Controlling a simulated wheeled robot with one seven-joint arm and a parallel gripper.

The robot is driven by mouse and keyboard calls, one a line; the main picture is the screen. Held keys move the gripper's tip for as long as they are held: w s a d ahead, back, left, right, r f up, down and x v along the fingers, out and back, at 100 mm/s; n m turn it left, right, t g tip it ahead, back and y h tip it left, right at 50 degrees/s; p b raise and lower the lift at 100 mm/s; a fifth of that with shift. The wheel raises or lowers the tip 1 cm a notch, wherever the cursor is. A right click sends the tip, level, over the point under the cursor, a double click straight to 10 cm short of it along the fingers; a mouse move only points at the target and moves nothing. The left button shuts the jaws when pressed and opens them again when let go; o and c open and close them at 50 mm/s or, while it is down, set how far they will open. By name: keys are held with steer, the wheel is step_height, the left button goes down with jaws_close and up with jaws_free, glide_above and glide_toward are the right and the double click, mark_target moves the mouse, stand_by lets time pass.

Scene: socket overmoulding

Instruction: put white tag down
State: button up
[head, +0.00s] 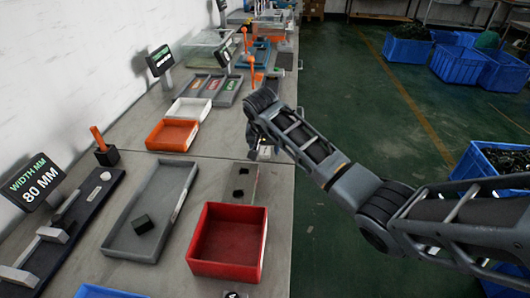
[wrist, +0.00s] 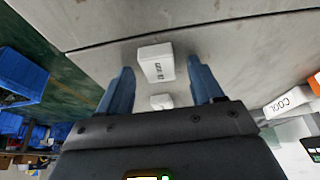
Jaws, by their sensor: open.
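A white tag (wrist: 156,62) with dark lettering shows in the wrist view, against the grey bench top and between my two blue fingertips. There is a gap between it and each finger. A smaller white piece (wrist: 161,101) shows nearer my palm, also between the fingers. My gripper (wrist: 160,70) is open and grips neither piece. In the head view my gripper (head: 258,148) is low over the bench's right part, beyond the red bin. The white tag cannot be made out there, as my arm's end covers that spot.
A red bin (head: 259,238), a grey tray (head: 122,243) with a black block, and an orange tray (head: 172,135) stand on the bench. A small plate (head: 242,194) with dark pieces lies near my gripper. A white tray (head: 189,103) stands farther back. The bench edge is close on the right.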

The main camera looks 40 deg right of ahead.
mark_target(265, 150)
steer(key=shift+c, duration=0.5)
steer(key=c, duration=1.1)
steer(key=shift+r, duration=0.1)
steer(key=shift+r, duration=0.45)
step_height(265, 150, up, 3)
steer(key=shift+f, duration=0.15)
steer(key=s+d+r+b, duration=0.1)
steer(key=s+d+r, duration=0.4)
steer(key=d, duration=0.5)
step_height(265, 150, up, 2)
steer(key=shift+s+r, duration=0.15)
steer(key=shift+s, duration=0.05)
